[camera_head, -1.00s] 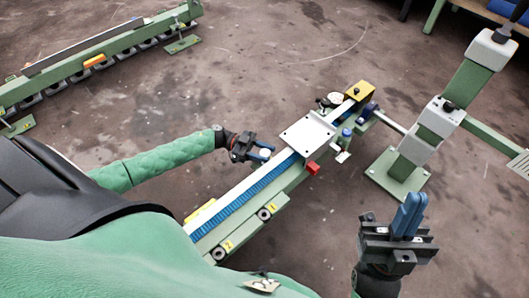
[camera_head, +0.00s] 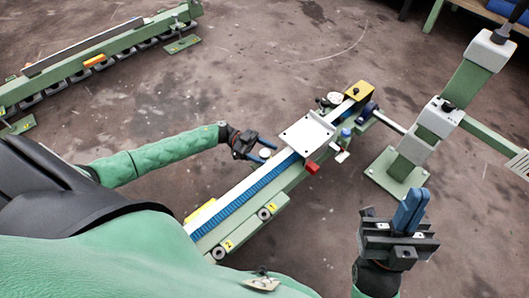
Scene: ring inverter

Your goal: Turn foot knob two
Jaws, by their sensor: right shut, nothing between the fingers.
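The long green ring inverter bench (camera_head: 285,185) with a blue strip runs diagonally through the middle. On its near side are two round knobs with yellow labels. The one marked 2 (camera_head: 218,253) is at the lower end, and another (camera_head: 263,214) is further up. My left gripper (camera_head: 264,151) is open on the far side of the bench. A small pale round piece (camera_head: 265,153) shows between its fingers; I cannot tell whether they touch it. My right gripper (camera_head: 410,211) is shut and empty, pointing up at the lower right, away from the bench.
A green post with grey boxes (camera_head: 435,118) stands to the right. Another green rail (camera_head: 100,60) lies at the upper left. Floor between is clear.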

